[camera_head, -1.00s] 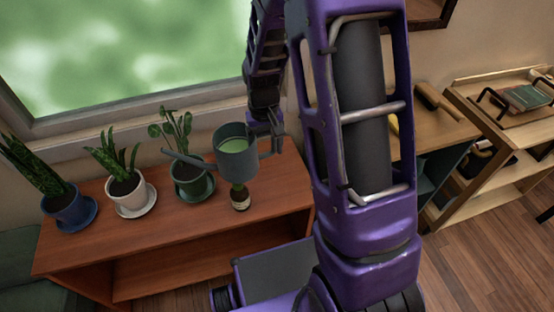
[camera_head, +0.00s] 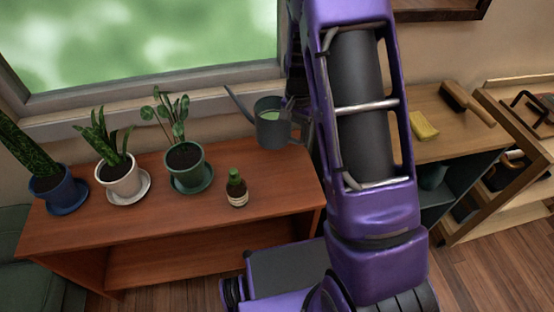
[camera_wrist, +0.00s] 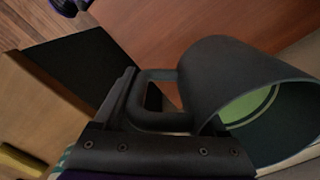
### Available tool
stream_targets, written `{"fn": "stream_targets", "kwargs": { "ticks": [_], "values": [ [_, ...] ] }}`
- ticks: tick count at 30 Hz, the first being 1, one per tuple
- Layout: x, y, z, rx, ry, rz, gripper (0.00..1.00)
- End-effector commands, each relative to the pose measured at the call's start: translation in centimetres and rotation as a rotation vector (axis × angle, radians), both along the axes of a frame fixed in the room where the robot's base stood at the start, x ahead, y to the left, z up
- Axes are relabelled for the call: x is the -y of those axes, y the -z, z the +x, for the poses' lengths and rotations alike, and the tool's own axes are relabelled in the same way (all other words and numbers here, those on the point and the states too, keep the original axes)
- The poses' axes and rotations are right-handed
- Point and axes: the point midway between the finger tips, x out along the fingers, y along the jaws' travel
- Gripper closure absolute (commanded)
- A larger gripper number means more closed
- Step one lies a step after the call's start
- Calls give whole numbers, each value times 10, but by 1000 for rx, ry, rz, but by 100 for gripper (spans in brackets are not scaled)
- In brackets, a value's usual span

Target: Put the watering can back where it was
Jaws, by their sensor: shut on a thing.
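The dark grey-green watering can (camera_head: 271,130) is upright at the back right of the reddish-brown shelf top (camera_head: 275,185), its spout pointing up and left. I cannot tell whether its base touches the wood. In the wrist view the can (camera_wrist: 225,75) shows its open rim, a light green inside and its handle. My gripper (camera_wrist: 130,100) is shut on the handle. In the head view my arm hides most of the gripper and part of the can's right side.
Three potted plants stand on saucers to the left: blue pot (camera_head: 62,195), white pot (camera_head: 119,180), green pot (camera_head: 185,168). To the right, a wooden cabinet top holds a yellow sponge (camera_head: 424,126) and a brush (camera_head: 466,103).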

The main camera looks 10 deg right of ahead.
Motion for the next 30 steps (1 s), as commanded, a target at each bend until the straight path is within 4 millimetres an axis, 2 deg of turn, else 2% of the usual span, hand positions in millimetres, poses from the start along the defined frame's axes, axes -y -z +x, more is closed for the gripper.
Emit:
{"fn": "stream_targets", "kwargs": {
  "ticks": [9,17,24,30],
  "values": [
    [1,51,2,0,29,0,100],
    [1,69,3,2,28,0,100],
    [1,98,2,1,28,1,100],
    [1,99,3,4,27,0,100]
  ]
}}
